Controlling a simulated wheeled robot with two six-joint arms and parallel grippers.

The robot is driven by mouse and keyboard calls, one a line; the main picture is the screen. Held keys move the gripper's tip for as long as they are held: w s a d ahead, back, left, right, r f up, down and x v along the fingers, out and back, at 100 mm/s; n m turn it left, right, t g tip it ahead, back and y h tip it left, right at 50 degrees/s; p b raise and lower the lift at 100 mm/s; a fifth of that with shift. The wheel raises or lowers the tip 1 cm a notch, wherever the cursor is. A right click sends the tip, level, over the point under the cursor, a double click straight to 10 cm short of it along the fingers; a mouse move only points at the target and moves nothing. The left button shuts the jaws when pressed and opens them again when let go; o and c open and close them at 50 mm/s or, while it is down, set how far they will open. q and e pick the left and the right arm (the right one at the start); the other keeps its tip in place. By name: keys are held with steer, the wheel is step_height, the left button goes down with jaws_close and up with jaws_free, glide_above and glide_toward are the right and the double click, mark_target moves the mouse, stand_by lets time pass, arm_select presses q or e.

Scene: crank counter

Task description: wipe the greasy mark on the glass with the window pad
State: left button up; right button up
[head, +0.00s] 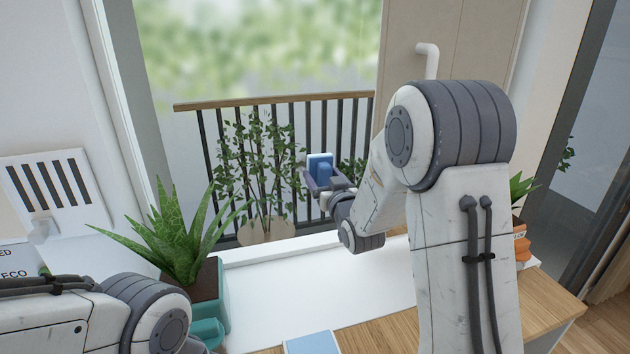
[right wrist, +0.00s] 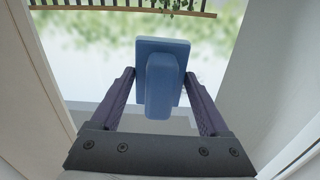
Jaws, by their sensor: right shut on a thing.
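The window pad (head: 320,162) is a blue block with a thick blue grip on its back. My right gripper (head: 322,180) is shut on that grip and holds the pad up in front of the window glass (head: 300,50). In the right wrist view the pad (right wrist: 176,52) sits between the two dark fingers, its flat face turned away from the camera toward the glass. I cannot tell whether the pad touches the glass. I cannot make out a greasy mark in either view. My left arm shows at the lower left of the head view, but its gripper is out of view.
A spiky plant in a teal pot (head: 220,290) stands left on the white sill (head: 330,285). A light-blue flat thing (head: 313,343) lies at the front edge. A plant in an orange pot (head: 521,240) stands right. A railing (head: 280,100) and plants are behind the glass.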

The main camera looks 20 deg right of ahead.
mark_target(294, 173)
steer(key=shift+w+d+b, duration=0.1)
steer(key=shift+d+b, duration=0.9)
steer(key=shift+b, duration=0.15)
steer(key=shift+a, duration=0.4)
jaws_close()
steer(key=shift+w+a+r, duration=0.1)
steer(key=shift+a+r, duration=0.05)
steer(key=shift+a, duration=0.35)
steer(key=shift+a+b, duration=1.25)
steer(key=shift+a, duration=2.05)
steer(key=shift+s, duration=0.2)
